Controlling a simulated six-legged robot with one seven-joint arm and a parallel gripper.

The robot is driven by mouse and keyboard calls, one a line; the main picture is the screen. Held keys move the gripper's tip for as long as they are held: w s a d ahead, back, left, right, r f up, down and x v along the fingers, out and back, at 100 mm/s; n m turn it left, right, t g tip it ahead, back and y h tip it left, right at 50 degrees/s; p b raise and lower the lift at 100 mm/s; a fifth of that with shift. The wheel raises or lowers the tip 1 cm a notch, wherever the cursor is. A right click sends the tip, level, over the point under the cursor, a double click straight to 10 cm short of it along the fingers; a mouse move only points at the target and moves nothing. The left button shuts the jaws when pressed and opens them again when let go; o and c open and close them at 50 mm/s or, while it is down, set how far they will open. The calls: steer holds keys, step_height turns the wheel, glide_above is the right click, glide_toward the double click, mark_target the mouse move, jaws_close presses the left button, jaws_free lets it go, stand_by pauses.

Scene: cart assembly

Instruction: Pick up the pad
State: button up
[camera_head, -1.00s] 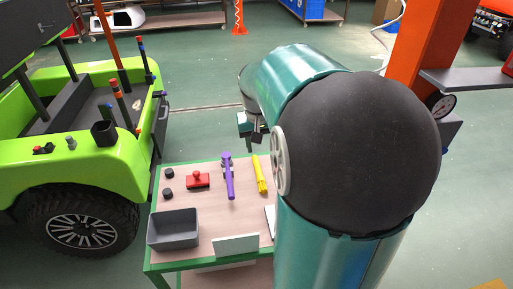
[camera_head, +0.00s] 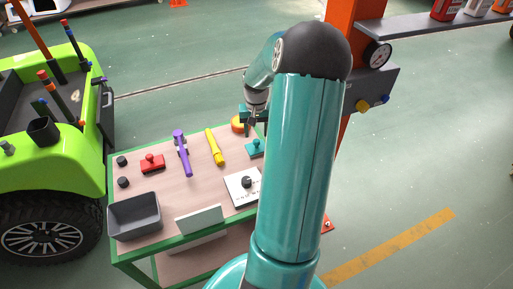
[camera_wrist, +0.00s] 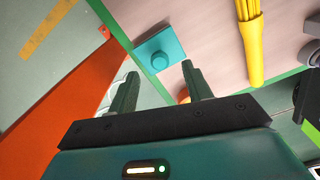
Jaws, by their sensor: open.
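A round orange-yellow disc (camera_head: 237,124), which looks like a pad, lies at the table's far right corner. Only an orange sliver of it (camera_wrist: 184,96) shows in the wrist view, behind a finger. A teal square block with a round knob (camera_head: 255,148) lies nearer me; it is clear in the wrist view (camera_wrist: 163,47). I cannot tell for certain which is the pad. My gripper (camera_head: 256,123) is beside the disc, above the table's right edge.
The green-framed table (camera_head: 205,175) also bears a red knobbed block (camera_head: 152,163), a purple tool (camera_head: 181,153), a yellow tool (camera_head: 214,147), a grey bin (camera_head: 134,216) and a white board (camera_head: 236,188). An orange post with a gauge (camera_head: 378,55) stands at right.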

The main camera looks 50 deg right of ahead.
mark_target(256, 140)
step_height(256, 140, down, 6)
steer(key=shift+d+r, duration=0.15)
steer(key=c, duration=1.1)
